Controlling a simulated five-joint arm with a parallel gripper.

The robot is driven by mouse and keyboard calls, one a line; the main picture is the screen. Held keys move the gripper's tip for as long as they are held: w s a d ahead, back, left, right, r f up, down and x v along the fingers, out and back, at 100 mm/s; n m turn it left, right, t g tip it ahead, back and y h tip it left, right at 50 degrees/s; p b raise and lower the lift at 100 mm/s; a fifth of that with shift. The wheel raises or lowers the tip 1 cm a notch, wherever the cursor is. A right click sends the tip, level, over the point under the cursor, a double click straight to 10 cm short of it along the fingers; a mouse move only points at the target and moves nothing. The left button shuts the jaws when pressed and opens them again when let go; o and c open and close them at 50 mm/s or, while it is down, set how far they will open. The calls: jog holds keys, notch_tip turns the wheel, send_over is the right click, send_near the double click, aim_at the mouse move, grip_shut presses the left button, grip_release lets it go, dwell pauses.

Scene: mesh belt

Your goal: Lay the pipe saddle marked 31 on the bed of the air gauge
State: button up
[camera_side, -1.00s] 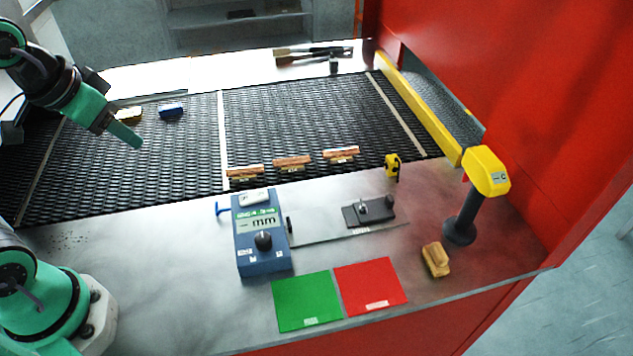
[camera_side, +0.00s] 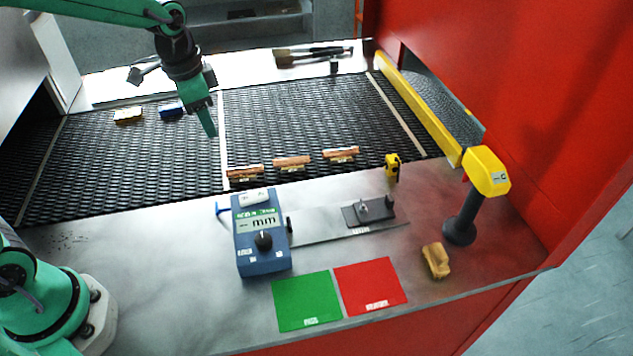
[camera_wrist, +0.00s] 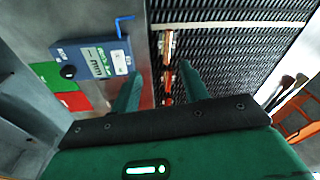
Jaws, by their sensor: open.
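Three copper-coloured pipe saddles lie in a row on the front part of the mesh belt: a left one (camera_side: 245,171), a middle one (camera_side: 292,162) and a right one (camera_side: 341,153). Their markings are too small to read, so I cannot tell which is 31. The blue air gauge (camera_side: 262,258) stands on the metal table, with a dark bed (camera_side: 353,216) to its right carrying small fittings. No saddle lies on the bed. My gripper (camera_side: 211,132) is open and empty above the belt, behind and left of the saddles. The wrist view shows saddles (camera_wrist: 167,46) between and beyond its fingers.
A green mat (camera_side: 306,301) and a red mat (camera_side: 371,286) lie at the table front. A yellow-headed post (camera_side: 462,215), a tan block (camera_side: 436,261) and a yellow-black item (camera_side: 392,165) stand right. Yellow and blue blocks (camera_side: 171,110) and brushes (camera_side: 315,52) lie behind.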

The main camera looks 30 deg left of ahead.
aim_at(244, 168)
jog(key=w+f+m, duration=0.1)
jog(key=w+f, duration=0.1)
jog(key=f, duration=0.1)
jog(key=w+f+m+g, duration=0.1)
jog(key=w+f, duration=0.1)
jog(key=f, duration=0.1)
jog(key=w+d+f+m, duration=0.1)
jog(key=w+f, duration=0.1)
jog(key=f, duration=0.2)
jog(key=shift+w+g, duration=0.3)
jog(key=shift+g, duration=0.1)
jog(key=shift+f, duration=3.85)
jog(key=shift+f, duration=0.25)
jog(key=c, duration=0.7)
jog(key=shift+r, duration=0.2)
